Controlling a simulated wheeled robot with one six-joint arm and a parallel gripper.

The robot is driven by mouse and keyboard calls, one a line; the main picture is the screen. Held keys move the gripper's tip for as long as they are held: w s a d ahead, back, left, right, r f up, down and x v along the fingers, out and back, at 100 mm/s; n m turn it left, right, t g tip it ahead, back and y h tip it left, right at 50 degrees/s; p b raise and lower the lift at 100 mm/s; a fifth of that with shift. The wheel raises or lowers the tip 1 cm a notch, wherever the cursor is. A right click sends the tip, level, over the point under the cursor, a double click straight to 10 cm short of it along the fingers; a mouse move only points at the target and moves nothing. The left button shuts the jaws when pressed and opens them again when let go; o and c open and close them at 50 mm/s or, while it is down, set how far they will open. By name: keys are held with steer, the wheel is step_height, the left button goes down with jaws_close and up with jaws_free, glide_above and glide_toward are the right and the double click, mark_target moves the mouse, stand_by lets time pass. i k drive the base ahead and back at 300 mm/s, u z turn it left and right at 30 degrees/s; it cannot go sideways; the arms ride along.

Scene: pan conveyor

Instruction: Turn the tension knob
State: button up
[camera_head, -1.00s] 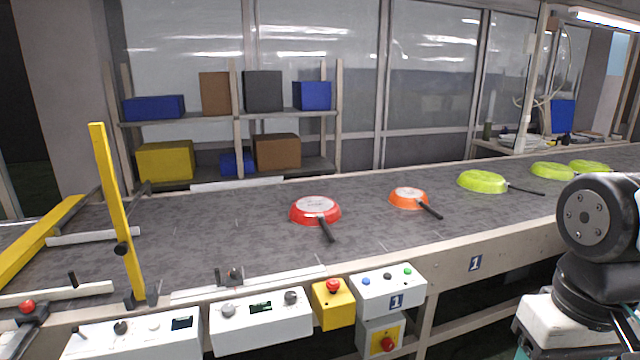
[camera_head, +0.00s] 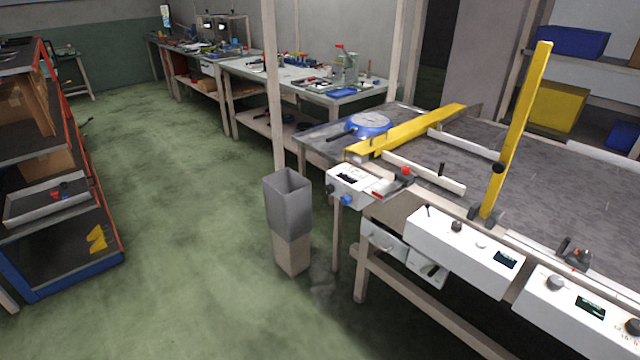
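Several knobs show along the conveyor's near side, but I cannot tell from any label which is the tension knob. A white control box (camera_head: 427,226) carries a dark knob (camera_head: 456,227) and a small display. The white box at lower right (camera_head: 540,302) carries a grey knob (camera_head: 555,283), a display and a dark knob (camera_head: 633,327) cut by the picture edge. A small white box (camera_head: 349,181) at the conveyor's left end has a display and a blue knob (camera_head: 346,201). My gripper is not in view.
The conveyor belt (camera_head: 450,150) fills the right side, with a yellow upright bar (camera_head: 517,130) and a yellow diagonal guide (camera_head: 410,130). A grey bin (camera_head: 288,205) stands by its end. A shelf rack (camera_head: 115,215) is at left. The green floor (camera_head: 190,260) between is clear.

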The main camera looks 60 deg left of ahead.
mark_target(329, 189)
steer(key=u, duration=1.8)
